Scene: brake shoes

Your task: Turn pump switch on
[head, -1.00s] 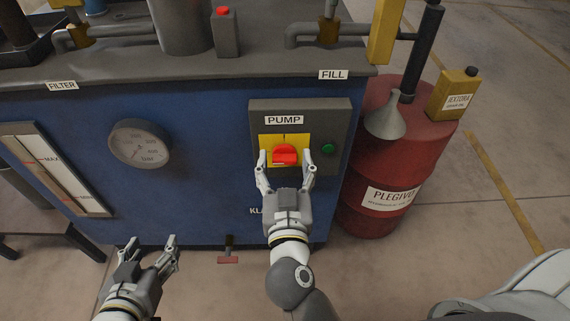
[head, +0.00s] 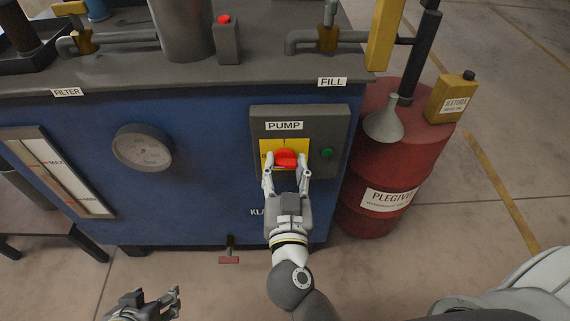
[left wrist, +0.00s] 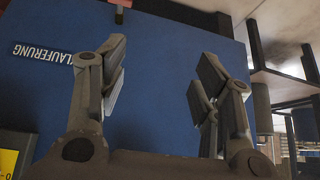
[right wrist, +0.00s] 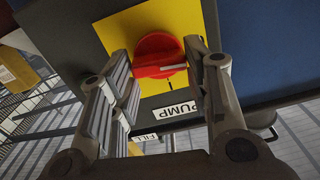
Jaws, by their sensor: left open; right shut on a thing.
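The red pump switch (head: 286,158) is a rotary knob on a yellow plate (head: 265,147), under the PUMP label on a grey box on the blue machine. My right gripper (head: 286,175) is shut on the knob, a finger on each side. In the right wrist view the red knob (right wrist: 160,56) sits between the fingers, its white-marked ridge lying across the picture. My left gripper (head: 172,300) is open and empty, low at the left in the head view. In the left wrist view its fingers (left wrist: 160,80) stand apart before the blue panel.
A green button (head: 327,154) is right of the knob. A round gauge (head: 142,148) and a level gauge (head: 55,172) are to the left. A red drum (head: 372,211) stands at the right. A small red-handled valve (head: 229,259) sticks out low on the machine.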

